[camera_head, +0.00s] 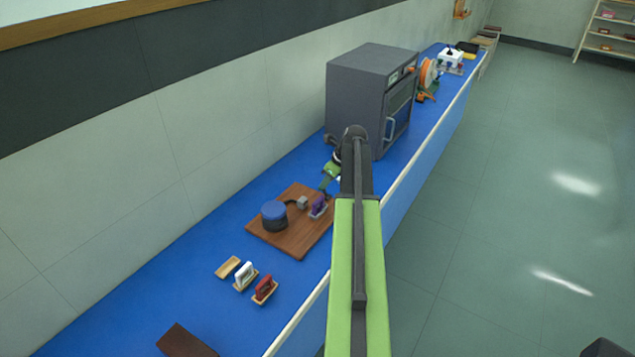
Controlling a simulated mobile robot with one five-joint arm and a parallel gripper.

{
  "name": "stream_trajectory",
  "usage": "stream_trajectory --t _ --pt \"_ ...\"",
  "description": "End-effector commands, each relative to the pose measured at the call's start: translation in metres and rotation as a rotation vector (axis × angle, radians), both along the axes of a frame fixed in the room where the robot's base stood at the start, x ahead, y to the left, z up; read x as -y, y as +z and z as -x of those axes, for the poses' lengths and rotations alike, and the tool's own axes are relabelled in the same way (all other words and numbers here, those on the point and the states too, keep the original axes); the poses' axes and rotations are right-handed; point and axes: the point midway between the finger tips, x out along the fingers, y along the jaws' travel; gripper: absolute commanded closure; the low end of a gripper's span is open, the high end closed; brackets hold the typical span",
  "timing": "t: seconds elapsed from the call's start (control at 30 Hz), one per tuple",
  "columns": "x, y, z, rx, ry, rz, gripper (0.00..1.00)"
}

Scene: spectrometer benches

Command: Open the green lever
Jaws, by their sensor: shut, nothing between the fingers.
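My gripper (325,184) hangs at the end of my green and dark arm, over the blue bench between the brown board and the grey oven. It is small and partly covered by my arm; its fingers look shut and empty. I cannot make out a green lever for certain.
The brown board (285,242) carries a blue-lidded round pot (274,214), a grey block (302,202) and a purple handle-shaped piece (318,206). The grey oven (355,95) stands beyond. White (244,273) and red (264,288) handled pieces sit nearer. Open floor (500,220) lies right.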

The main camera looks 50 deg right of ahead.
Motion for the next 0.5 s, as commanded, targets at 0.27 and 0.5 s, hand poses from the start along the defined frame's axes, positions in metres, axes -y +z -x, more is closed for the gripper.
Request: stream_trajectory --t 0.27,0.5 --pt "0.019 0.004 0.015 0.003 -0.029 0.000 1.00" --pt "0.022 0.016 0.018 0.004 -0.033 0.000 1.00"
